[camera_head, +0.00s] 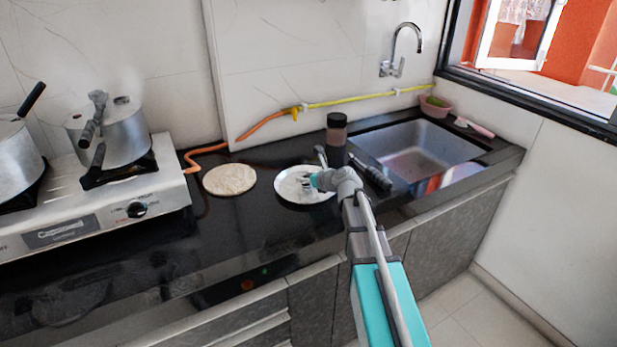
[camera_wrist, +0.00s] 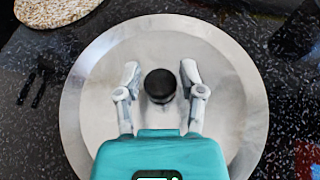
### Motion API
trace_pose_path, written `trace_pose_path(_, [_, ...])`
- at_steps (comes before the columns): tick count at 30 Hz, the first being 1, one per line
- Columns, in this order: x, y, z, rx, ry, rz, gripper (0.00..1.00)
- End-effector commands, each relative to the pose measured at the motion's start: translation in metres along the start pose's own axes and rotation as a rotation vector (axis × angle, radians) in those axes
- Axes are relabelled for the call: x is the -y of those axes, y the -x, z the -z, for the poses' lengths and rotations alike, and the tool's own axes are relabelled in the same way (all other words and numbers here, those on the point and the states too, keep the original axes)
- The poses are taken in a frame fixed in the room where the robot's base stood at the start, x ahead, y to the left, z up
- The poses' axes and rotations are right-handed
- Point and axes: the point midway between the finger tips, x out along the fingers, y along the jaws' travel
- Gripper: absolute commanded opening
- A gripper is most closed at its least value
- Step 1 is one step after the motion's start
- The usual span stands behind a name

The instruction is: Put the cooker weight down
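The cooker weight (camera_wrist: 160,85) is a small black, round-topped piece in the wrist view. It appears over the middle of a round steel plate (camera_wrist: 88,110), which also shows on the counter in the head view (camera_head: 290,196). My gripper (camera_wrist: 159,72) points down over the plate, with one finger on each side of the weight. Gaps show between the weight and both fingers, so my gripper is open. In the head view my gripper (camera_head: 311,182) is over the plate, and the weight is too small there to make out.
A round pale board (camera_head: 230,179) lies left of the plate. A dark-lidded jar (camera_head: 336,131) stands behind it, and a black-handled item (camera_head: 372,173) lies to the right by the sink (camera_head: 425,150). A stove (camera_head: 150,192) with cookers is at left. The front counter is clear.

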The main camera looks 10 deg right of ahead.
Motion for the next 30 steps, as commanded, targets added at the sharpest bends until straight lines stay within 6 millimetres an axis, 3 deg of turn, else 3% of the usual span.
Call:
trace_pose_path(19, [0.0,0.002,-0.005,0.0,0.0,0.0,0.72])
trace_pose_path(30, [-0.001,0.052,-0.005,-0.001,-0.001,0.001,0.72])
